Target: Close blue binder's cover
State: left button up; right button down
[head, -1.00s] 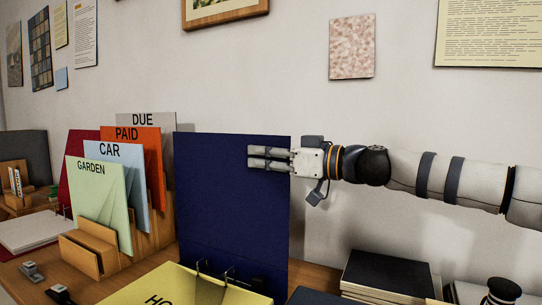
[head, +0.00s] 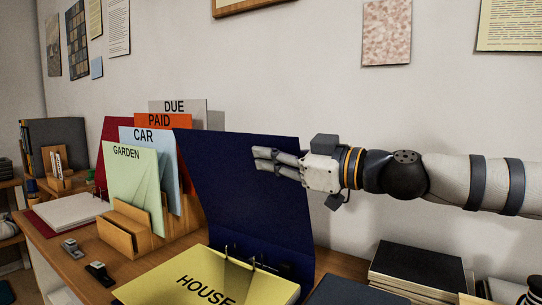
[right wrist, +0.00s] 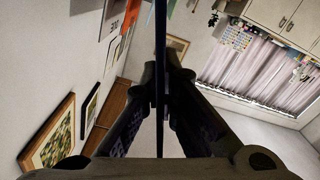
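The blue binder's cover (head: 235,185) is a dark navy panel. It stands up from behind the yellow HOUSE sheet (head: 205,280) and leans forward over it, so the binder is open. My right gripper (head: 262,160) is at the cover's upper right edge, with fingers pointing left. In the right wrist view the fingers (right wrist: 160,100) close in on both sides of the thin cover (right wrist: 160,30), seen edge-on. The binder rings (head: 240,254) show at the foot of the cover. My left gripper is not in view.
A wooden sorter (head: 130,230) with GARDEN, CAR, PAID and DUE folders stands close left of the cover. A dark red binder with white pages (head: 65,212) lies farther left. Black books (head: 415,265) lie at right.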

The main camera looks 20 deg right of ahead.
jog(key=c, duration=2.3)
grip_release()
jog(key=o, duration=0.4)
jog(key=shift+v, duration=6.05)
jog(key=shift+f, duration=0.1)
